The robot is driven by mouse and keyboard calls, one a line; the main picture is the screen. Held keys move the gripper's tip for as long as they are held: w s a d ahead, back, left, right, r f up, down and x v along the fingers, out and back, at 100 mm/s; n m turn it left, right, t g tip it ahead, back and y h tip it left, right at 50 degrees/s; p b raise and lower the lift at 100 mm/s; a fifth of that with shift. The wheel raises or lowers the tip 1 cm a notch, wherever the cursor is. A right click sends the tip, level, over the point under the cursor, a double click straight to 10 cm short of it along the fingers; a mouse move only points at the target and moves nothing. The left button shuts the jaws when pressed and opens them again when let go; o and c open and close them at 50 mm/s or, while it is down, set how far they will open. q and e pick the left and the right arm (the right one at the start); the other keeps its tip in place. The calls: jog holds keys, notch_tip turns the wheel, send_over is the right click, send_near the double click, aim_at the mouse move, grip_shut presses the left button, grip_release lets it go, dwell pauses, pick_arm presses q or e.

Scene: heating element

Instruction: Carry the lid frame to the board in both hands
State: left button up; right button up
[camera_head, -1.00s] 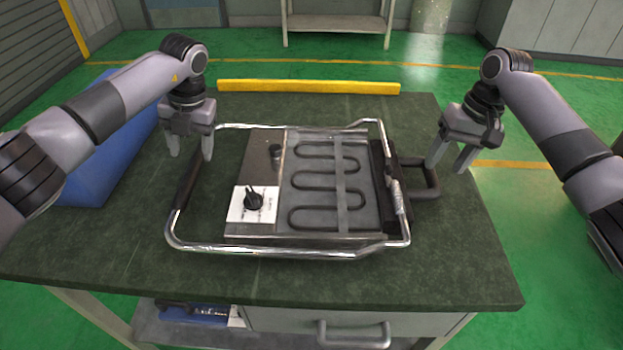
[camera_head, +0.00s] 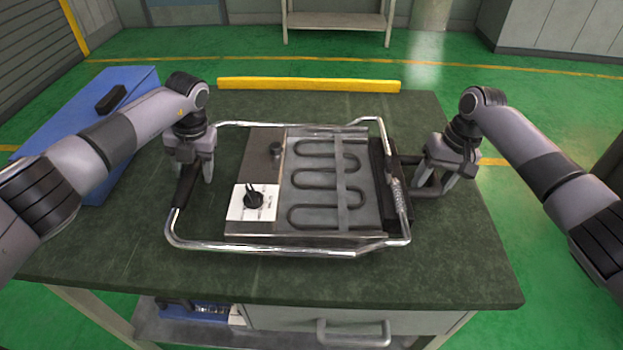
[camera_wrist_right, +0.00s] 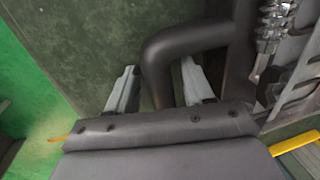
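The lid frame (camera_head: 270,250) is a bent chrome tube lying around a flat grey heating-element plate (camera_head: 300,180) with a coiled rod and a white dial panel. It has a black grip (camera_head: 184,192) on the left and a black loop handle (camera_head: 425,160) on the right. My left gripper (camera_head: 194,175) is open over the left grip, its fingers apart around the grip's upper end. My right gripper (camera_head: 434,182) is open at the loop handle. In the right wrist view, the handle (camera_wrist_right: 155,72) passes between its fingertips (camera_wrist_right: 160,82), with a gap on the left. I cannot make out a separate board.
Everything lies on a dark green worktable (camera_head: 290,285). A blue box (camera_head: 75,100) with a black handle stands at the left. The table's front strip is clear.

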pick_arm(q)
grip_shut()
pick_arm(e)
grip_shut()
dwell(0.9)
pick_arm(q)
jog(key=shift+w+r, duration=0.1)
jog(key=shift+r, duration=0.2)
pick_arm(e)
jog(key=shift+w+r, duration=0.15)
jog(key=shift+r, duration=0.15)
pick_arm(q)
jog(key=shift+w, duration=0.1)
